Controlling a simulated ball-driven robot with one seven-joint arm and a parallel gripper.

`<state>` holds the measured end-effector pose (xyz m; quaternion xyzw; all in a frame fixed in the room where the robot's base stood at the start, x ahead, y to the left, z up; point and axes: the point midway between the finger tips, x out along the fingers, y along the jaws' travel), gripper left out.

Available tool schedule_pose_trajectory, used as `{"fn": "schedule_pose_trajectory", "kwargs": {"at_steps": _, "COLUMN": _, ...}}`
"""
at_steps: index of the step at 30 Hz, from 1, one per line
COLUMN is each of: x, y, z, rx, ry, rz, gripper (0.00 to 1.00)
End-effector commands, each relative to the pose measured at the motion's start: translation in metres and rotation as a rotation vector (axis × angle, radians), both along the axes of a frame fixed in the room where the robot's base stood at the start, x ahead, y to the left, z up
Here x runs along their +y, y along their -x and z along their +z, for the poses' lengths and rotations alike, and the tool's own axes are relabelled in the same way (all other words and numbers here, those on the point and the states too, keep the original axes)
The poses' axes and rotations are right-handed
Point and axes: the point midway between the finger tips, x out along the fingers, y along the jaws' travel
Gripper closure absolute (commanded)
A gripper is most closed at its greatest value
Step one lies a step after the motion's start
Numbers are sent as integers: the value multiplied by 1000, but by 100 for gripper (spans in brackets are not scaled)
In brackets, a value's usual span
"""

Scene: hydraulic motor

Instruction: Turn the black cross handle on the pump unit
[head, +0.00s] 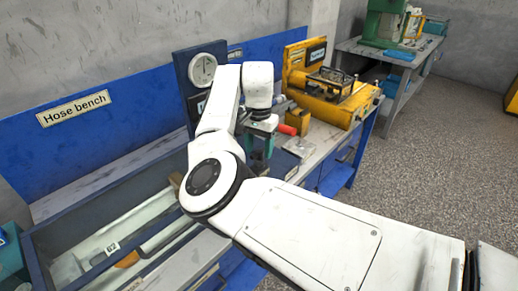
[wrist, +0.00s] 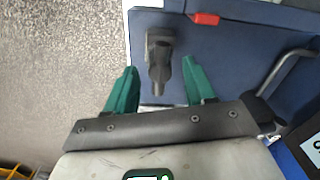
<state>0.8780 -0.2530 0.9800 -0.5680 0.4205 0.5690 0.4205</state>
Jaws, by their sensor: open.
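My gripper (wrist: 158,66) shows in the wrist view as two green fingers standing apart. No cross shape shows clearly in the head view.
A yellow unit (head: 335,108) stands on the bench to the right of my gripper. A blue panel with a round gauge (head: 203,70) rises behind my arm. An open trough (head: 120,245) lies at left. In the wrist view, a bent metal bar (wrist: 283,70) stands at right.

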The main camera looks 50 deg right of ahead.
Motion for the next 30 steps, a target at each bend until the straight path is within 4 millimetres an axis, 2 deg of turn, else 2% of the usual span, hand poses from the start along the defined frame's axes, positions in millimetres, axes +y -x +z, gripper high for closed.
{"fn": "schedule_pose_trajectory", "kwargs": {"at_steps": 5, "x": 0, "y": 0, "z": -11, "rx": 0, "ry": 0, "rz": 0, "gripper": 46}}
{"fn": "schedule_pose_trajectory", "kwargs": {"at_steps": 14, "x": 0, "y": 0, "z": -13, "rx": 0, "ry": 0, "rz": 0, "gripper": 47}}
{"fn": "schedule_pose_trajectory", "kwargs": {"at_steps": 30, "x": 0, "y": 0, "z": -13, "rx": 0, "ry": 0, "rz": -1, "gripper": 98}}
